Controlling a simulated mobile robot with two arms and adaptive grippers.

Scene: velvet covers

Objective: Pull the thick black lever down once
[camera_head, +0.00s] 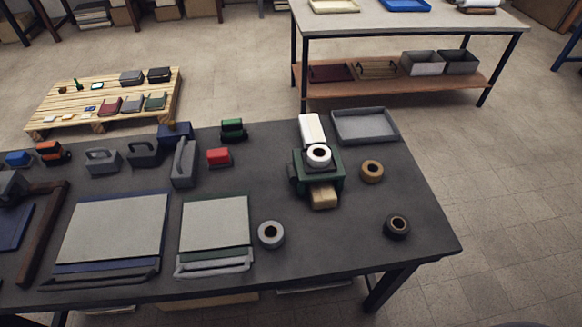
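A dark work table (330,235) fills the lower part of the head view. On it, a thick dark grey bar-like piece (184,163) stands up in front of a blue device (174,131); it looks like a lever, but I cannot tell whether it is the black one or whether it joins the device. A dark device with a raised handle (145,152) stands left of it, and a lighter grey one with a handle (102,160) further left. Neither of my grippers is in view.
Two flat boards (114,228) (215,222) lie in front. A green tape dispenser (327,168), tape rolls (271,234) (372,171) (397,226) and a grey tray (366,125) are right. A red block (218,157) sits beside the bar. A wooden pallet (60,103) and shelved table (400,30) stand behind.

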